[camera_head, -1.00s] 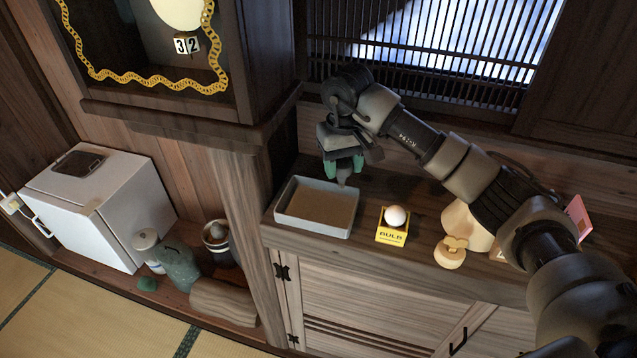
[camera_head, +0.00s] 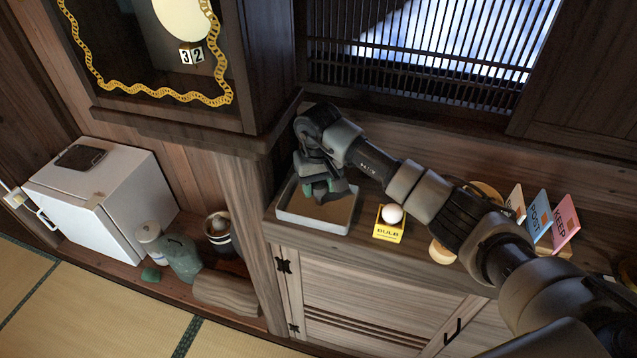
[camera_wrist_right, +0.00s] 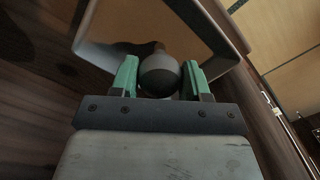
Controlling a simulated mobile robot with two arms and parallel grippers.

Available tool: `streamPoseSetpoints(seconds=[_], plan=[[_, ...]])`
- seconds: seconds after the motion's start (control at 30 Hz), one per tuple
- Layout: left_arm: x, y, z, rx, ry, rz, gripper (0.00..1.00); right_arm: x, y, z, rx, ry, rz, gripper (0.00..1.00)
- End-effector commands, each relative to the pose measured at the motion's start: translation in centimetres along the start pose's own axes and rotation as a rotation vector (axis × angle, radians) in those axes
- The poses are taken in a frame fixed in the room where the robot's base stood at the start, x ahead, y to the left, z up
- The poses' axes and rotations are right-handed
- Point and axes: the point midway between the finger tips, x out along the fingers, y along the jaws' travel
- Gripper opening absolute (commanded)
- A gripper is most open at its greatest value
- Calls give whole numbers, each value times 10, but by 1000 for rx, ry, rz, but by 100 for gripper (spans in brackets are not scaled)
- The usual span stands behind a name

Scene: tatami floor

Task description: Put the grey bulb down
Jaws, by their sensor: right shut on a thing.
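My right gripper (camera_head: 322,190) is over the shallow grey tray (camera_head: 312,224) on the wooden counter, with its fingers pointing down into it. In the right wrist view its two green fingers (camera_wrist_right: 159,78) are shut on the grey bulb (camera_wrist_right: 160,72), which is round with a darker lower part. The tray's pale rim also shows in the wrist view (camera_wrist_right: 232,22), around the bulb. I cannot tell whether the bulb touches the tray floor. In the head view the gripper hides the bulb. My left gripper is not in view.
A yellow box marked BULB (camera_head: 388,232) holds a white bulb (camera_head: 392,213) just right of the tray. Cards such as a pink KEEP card (camera_head: 562,224) stand farther right. A wooden post (camera_head: 240,200) rises left of the tray. A white fridge (camera_head: 100,200) stands lower left.

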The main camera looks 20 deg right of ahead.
Motion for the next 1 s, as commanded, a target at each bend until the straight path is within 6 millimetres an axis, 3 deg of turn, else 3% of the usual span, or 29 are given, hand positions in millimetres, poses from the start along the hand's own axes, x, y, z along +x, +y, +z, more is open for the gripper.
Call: streamPoseSetpoints(seconds=[0.2,0.23,0.4,0.67,0.83,1.0], plan=[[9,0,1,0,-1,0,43,7,1,0,1,0,1,33],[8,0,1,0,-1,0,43,6,0,0,1,0,0,48],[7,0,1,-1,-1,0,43,5,0,0,1,0,0,72],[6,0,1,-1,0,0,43,4,0,0,0,0,0,72],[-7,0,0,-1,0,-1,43,-6,-1,0,-1,0,-1,72],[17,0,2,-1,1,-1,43,-36,1,-2,0,8,1,72]])
